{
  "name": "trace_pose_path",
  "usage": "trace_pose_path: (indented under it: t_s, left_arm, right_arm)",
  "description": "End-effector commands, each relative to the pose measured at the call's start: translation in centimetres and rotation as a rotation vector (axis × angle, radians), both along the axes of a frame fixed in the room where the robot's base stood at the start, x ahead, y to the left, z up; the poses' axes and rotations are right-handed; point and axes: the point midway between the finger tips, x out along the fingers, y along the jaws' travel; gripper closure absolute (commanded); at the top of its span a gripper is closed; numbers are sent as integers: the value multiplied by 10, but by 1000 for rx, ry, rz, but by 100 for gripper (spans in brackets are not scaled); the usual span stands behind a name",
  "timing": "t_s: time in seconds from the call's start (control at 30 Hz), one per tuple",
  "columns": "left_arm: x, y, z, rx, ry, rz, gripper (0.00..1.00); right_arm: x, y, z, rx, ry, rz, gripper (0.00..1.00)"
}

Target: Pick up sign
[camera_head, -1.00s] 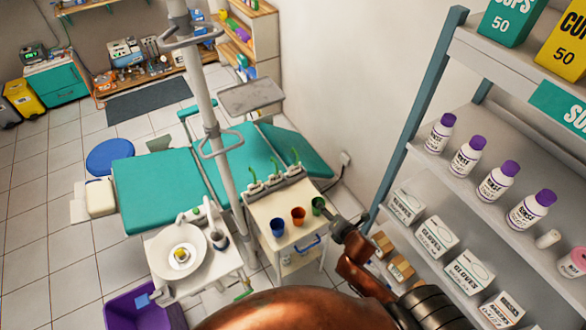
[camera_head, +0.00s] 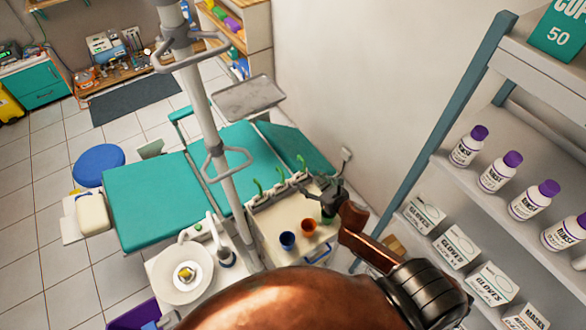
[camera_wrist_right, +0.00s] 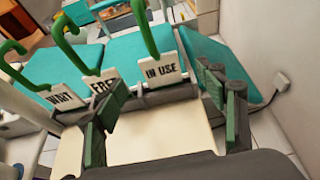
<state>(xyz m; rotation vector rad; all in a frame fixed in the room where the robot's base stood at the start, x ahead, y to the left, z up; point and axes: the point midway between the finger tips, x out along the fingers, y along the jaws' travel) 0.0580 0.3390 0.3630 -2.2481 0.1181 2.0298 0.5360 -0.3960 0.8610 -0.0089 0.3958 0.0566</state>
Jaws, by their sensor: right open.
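Several hook-topped white signs stand in a grey rack on the cart. The right wrist view shows the "IN USE" sign (camera_wrist_right: 164,70), the "FREE" sign (camera_wrist_right: 103,85) and the "WAIT" sign (camera_wrist_right: 61,97), each with a green hook above. In the head view their green hooks are small, with the right-hand hook (camera_head: 302,163) closest to my gripper. My right gripper (camera_head: 322,196) is open over the cart's right side, in front of the rack. In the wrist view its green-padded fingers (camera_wrist_right: 163,118) are spread, with the "IN USE" sign ahead between them. My left gripper is not in view.
A blue cup (camera_head: 288,240) and an orange cup (camera_head: 308,226) stand on the cart top (camera_head: 265,225). A green cup (camera_head: 328,217) is partly hidden below my gripper. A metal pole (camera_head: 210,120) rises left of the cart. A shelf (camera_head: 480,185) stands on the right.

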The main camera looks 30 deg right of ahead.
Motion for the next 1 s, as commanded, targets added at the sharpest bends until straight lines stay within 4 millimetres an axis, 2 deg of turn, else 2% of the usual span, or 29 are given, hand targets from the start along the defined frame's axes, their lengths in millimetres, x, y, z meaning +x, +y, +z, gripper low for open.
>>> trace_pose_path:
  t_s: [0.17,0.37,0.47,0.7,0.93,1.0]
  left_arm:
    - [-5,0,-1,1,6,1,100]
    - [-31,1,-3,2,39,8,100]
    - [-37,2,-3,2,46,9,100]
    - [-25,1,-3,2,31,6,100]
    - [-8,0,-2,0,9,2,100]
    - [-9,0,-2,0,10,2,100]
  right_arm:
    - [19,7,-6,-2,-2,13,35]
    - [42,15,-15,0,-2,25,35]
    - [55,16,-23,0,-2,25,35]
    - [77,17,-35,-2,0,25,35]
    - [77,16,-36,-2,1,24,35]
    - [77,15,-36,-2,0,22,39]
